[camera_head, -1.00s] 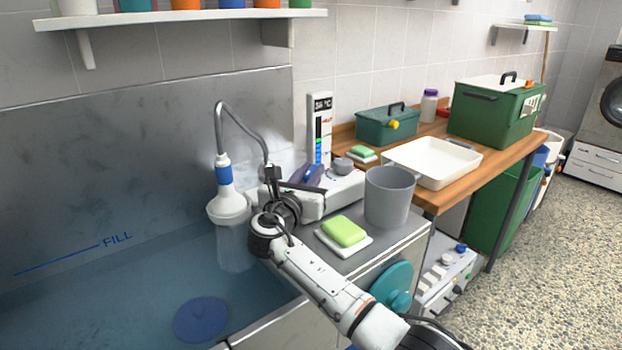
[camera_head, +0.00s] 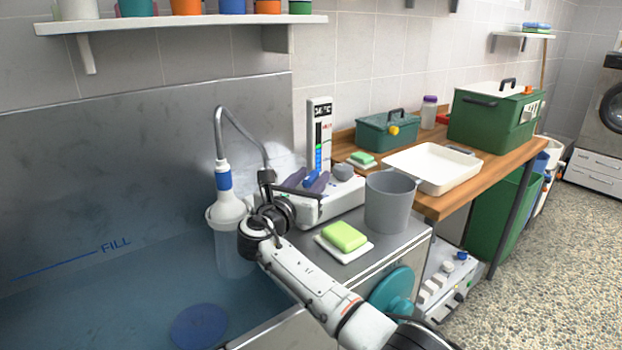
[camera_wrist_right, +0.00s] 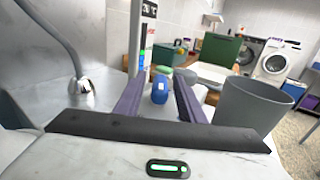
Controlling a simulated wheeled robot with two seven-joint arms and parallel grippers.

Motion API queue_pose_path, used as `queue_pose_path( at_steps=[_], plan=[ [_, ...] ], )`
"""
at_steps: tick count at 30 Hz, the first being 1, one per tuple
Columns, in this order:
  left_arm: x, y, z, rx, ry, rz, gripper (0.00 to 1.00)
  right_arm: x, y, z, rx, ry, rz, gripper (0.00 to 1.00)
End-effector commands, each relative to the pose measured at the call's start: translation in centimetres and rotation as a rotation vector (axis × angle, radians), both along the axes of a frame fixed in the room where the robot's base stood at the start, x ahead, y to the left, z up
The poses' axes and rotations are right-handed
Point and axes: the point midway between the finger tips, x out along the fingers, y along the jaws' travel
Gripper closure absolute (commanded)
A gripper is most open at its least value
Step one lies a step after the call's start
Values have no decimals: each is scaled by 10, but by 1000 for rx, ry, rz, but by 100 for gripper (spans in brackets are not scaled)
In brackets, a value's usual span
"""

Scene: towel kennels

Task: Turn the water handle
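The blue water handle (camera_head: 311,178) sits on the white tap unit (camera_head: 338,200) at the basin's edge, below an upright temperature display (camera_head: 320,138). My right gripper (camera_head: 303,186) is at the handle, with its two purple fingers spread. In the right wrist view, the blue handle (camera_wrist_right: 160,89) shows in the gap between the open fingers (camera_wrist_right: 158,84), with space visible on both sides. I cannot tell whether a finger touches it. The display has a green bar; its digits are too small to read surely. My left gripper is not in view.
A grey knob (camera_head: 343,169) sits right of the handle. A grey bucket (camera_head: 390,203) and a green soap (camera_head: 345,236) on a white dish stand nearby on the counter. A shower head (camera_head: 228,208) hangs over the water-filled basin at left.

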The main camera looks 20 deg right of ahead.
Motion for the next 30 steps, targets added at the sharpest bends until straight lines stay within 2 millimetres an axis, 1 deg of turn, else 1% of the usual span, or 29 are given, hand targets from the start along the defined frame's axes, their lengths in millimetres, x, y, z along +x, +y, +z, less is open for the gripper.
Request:
queue_pose_path(
  at_steps=[4, 7, 15, 18, 21, 25, 30],
  plan=[
    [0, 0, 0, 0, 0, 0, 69, -2, 2, 1, 0, -1, 1, 64],
    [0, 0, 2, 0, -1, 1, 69, -10, 10, 1, -1, -1, 3, 64],
    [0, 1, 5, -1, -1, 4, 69, -50, 43, 0, 1, 0, 3, 64],
    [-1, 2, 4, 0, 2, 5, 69, -63, 54, 0, 3, 0, 2, 64],
    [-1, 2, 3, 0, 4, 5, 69, -72, 61, 0, 1, 1, 1, 64],
    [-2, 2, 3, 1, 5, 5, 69, -78, 66, 0, 0, 0, 0, 64],
    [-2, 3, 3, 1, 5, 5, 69, -79, 67, 0, 0, 0, 0, 64]
  ],
)
